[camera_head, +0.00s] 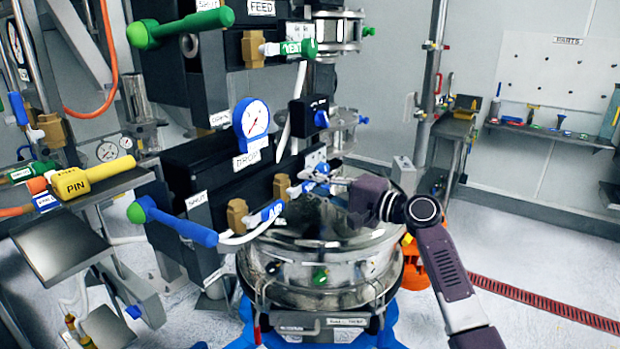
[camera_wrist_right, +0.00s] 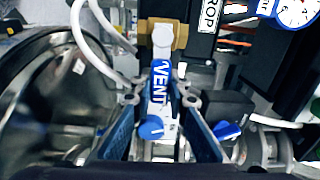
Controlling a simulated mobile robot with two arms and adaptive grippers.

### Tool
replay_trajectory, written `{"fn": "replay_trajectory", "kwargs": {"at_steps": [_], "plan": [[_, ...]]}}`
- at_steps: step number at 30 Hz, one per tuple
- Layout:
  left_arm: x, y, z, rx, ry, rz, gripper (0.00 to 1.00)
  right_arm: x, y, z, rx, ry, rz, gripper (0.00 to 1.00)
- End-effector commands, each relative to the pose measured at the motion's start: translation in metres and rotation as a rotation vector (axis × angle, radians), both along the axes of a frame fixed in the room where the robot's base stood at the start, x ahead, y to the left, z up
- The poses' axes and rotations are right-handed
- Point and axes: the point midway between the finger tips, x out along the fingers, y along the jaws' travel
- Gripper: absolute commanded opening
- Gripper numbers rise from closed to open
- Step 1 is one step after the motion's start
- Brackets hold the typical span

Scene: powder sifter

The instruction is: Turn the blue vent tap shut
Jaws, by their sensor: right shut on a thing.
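The blue vent tap (camera_wrist_right: 157,88) is a short blue handle with a white VENT label, joined to a brass valve body (camera_wrist_right: 163,40). My left gripper is not in view.
A blue AIR tap (camera_head: 265,215) sits just left of the vent tap. A dial labelled DROP (camera_head: 252,118) is on the black housing above. The round steel vessel (camera_head: 320,260) lies below my right gripper. Open floor (camera_head: 540,250) is to the right.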

Motion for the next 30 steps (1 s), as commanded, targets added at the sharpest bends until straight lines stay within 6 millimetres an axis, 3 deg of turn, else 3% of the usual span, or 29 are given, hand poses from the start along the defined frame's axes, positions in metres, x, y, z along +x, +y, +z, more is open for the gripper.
{"fn": "replay_trajectory", "kwargs": {"at_steps": [19, 20, 24, 30], "plan": [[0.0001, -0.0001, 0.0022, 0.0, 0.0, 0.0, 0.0, 0.0004, -0.0004, -0.0036, 0.03, 0.043, -0.001, 0.0], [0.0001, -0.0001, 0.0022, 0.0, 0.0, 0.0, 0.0, 0.0004, -0.0004, -0.0037, 0.03, 0.043, -0.001, 0.17], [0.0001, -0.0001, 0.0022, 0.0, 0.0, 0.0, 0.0, 0.0003, -0.0003, -0.0036, 0.029, 0.042, -0.001, 0.32], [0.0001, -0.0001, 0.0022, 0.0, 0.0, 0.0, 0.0, 0.0002, -0.0001, -0.0031, 0.029, 0.04, 0.0, 0.33]]}}
